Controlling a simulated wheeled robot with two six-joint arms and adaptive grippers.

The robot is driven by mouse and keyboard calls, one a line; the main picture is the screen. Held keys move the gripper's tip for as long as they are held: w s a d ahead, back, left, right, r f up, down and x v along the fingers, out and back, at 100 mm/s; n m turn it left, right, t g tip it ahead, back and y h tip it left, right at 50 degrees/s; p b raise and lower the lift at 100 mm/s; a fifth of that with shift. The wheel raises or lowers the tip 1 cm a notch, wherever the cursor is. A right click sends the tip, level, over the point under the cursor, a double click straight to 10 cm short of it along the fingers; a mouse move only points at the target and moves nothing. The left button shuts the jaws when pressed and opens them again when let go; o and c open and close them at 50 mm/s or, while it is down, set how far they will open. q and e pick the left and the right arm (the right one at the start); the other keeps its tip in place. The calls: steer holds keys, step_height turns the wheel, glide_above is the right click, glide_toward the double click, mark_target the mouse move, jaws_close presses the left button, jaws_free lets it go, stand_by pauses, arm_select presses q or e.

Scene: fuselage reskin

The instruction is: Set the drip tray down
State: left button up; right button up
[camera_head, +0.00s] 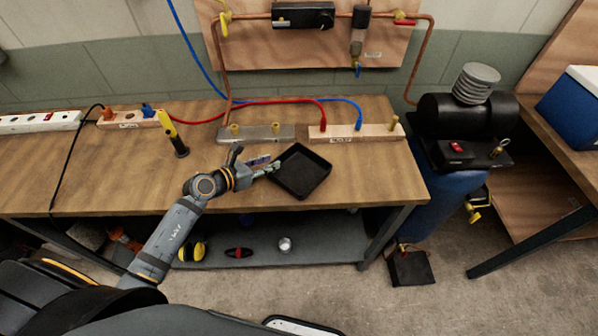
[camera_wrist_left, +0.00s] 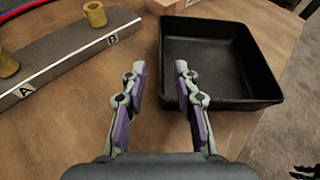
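The drip tray (camera_head: 301,172) is a black, shallow, square tray on the wooden bench, near its front edge. In the left wrist view the tray (camera_wrist_left: 215,62) looks level, and its right corner is close to the bench edge. My left gripper (camera_head: 274,166) is at the tray's left side. In the wrist view the left gripper (camera_wrist_left: 160,68) is open, with a clear gap between its fingers. The tray's left wall shows between the fingertips, with neither finger visibly pressed on it. I cannot tell how far down the fingers reach. My right gripper is not in view.
The bench top (camera_head: 375,180) is clear right of the tray. Behind it are a metal block with brass posts (camera_head: 256,133) and a wooden block with fittings (camera_head: 356,132). A yellow-black tool (camera_head: 173,135) stands to the left. A black pump unit (camera_head: 468,125) stands off the right end.

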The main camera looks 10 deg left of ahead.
mark_target(279, 159)
arm_select(q)
steer(key=x, duration=0.5)
steer(key=shift+w+d, duration=0.1)
steer(key=shift+w, duration=0.05)
jaws_close()
